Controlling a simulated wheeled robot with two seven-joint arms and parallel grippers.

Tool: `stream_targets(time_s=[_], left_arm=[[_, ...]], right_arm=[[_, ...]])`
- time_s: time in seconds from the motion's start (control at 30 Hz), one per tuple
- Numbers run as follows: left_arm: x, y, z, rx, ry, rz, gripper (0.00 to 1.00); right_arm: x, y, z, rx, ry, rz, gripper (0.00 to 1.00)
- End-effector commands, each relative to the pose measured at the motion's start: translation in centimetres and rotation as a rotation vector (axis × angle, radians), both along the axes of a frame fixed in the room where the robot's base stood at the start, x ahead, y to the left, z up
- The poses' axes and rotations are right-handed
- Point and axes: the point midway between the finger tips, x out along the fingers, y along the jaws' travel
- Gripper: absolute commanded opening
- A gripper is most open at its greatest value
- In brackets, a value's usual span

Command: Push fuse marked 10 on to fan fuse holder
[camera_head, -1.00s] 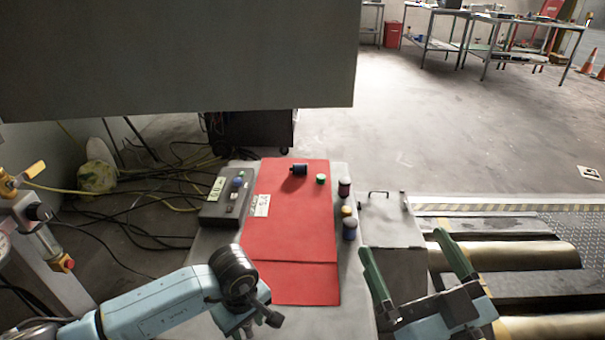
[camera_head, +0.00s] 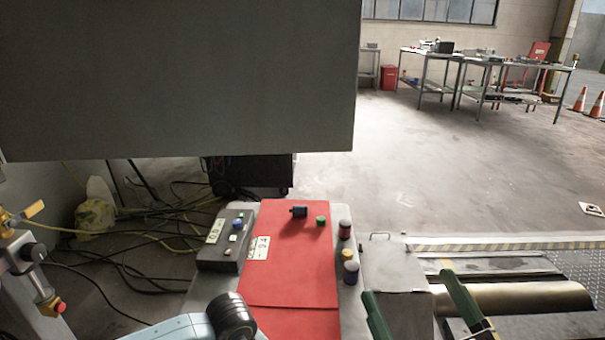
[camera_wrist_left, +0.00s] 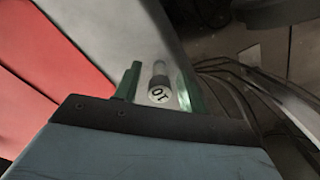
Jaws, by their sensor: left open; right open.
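A fuse with 10 on its pale end (camera_wrist_left: 158,94) shows in the left wrist view, upside down, between the green fingers of my left gripper (camera_wrist_left: 159,82). The gripper is open; I cannot tell whether a finger touches the fuse. In the head view only a black joint of my left arm shows at the bottom edge; its gripper and that fuse are not visible there. My right gripper (camera_head: 407,284) is open and empty at the lower right, with its base cut off. I cannot identify the fan fuse holder for sure.
A red mat (camera_head: 290,265) lies on the grey table. A dark box with buttons (camera_head: 222,255) stands left of it. A blue-black cylinder (camera_head: 299,211) and green-topped piece (camera_head: 320,220) are on it; several small cylinders (camera_head: 345,229) stand right. A large grey panel (camera_head: 180,80) hangs above.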

Motion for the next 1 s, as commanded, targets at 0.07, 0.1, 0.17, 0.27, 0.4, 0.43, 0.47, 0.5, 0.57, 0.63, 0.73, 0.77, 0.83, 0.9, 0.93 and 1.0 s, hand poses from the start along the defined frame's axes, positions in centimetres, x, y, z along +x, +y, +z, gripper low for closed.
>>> stream_targets(time_s=[0.07,0.1,0.17,0.27,0.4,0.43,0.47,0.5,0.57,0.63,0.73,0.77,0.83,0.9,0.93,1.0], left_arm=[[0.0,0.0,0.0,0.000,0.000,0.000,0.41],[0.0,0.0,0.0,-0.001,0.001,0.000,0.41],[0.0,0.0,0.0,-0.001,0.001,0.000,0.36],[0.0,0.0,0.0,-0.001,0.001,0.000,0.23],[0.0,0.0,0.0,-0.001,0.001,0.000,0.04],[0.0,0.0,0.0,-0.001,0.000,0.000,0.00],[0.0,0.0,0.0,-0.001,0.000,0.000,0.00],[0.0,0.0,0.0,-0.001,0.000,0.000,0.00],[0.0,0.0,0.1,-0.001,0.000,0.000,0.00],[0.0,0.0,0.3,-0.001,0.000,0.000,0.00],[0.0,0.0,1.0,-0.001,-0.001,0.000,0.00],[0.0,0.0,1.3,-0.001,-0.001,0.000,0.00],[0.0,0.0,1.9,-0.001,-0.001,0.000,0.00],[0.0,0.0,2.5,-0.001,-0.001,0.000,0.00],[0.0,0.0,2.8,-0.002,-0.001,0.000,0.00],[0.0,0.0,3.3,-0.002,-0.001,0.000,0.00]], right_arm=[[0.0,0.0,0.0,0.000,0.000,0.000,0.98],[0.0,0.0,0.0,0.000,0.000,0.000,0.98],[0.0,0.0,0.0,0.000,0.000,0.000,0.98],[0.0,0.0,0.0,0.000,0.000,0.000,0.98],[0.0,0.0,0.0,0.000,0.000,0.000,0.98],[0.0,0.0,0.0,0.000,0.000,0.000,0.98],[0.0,0.0,0.0,0.000,0.000,0.000,0.98],[0.0,0.0,0.0,0.000,0.001,0.000,0.98],[0.0,0.0,0.0,-0.001,0.003,0.000,0.98],[0.0,0.0,0.2,-0.001,0.002,0.000,0.98],[0.0,0.0,0.7,-0.001,0.002,0.000,0.98],[0.0,0.0,1.0,-0.001,0.002,0.000,0.98],[0.0,0.0,1.4,0.000,0.001,0.000,0.98],[0.0,0.0,1.9,0.000,0.001,0.000,0.98],[0.0,0.0,2.1,0.000,0.001,0.000,0.98],[0.0,0.0,2.5,0.000,0.001,0.000,0.98]])
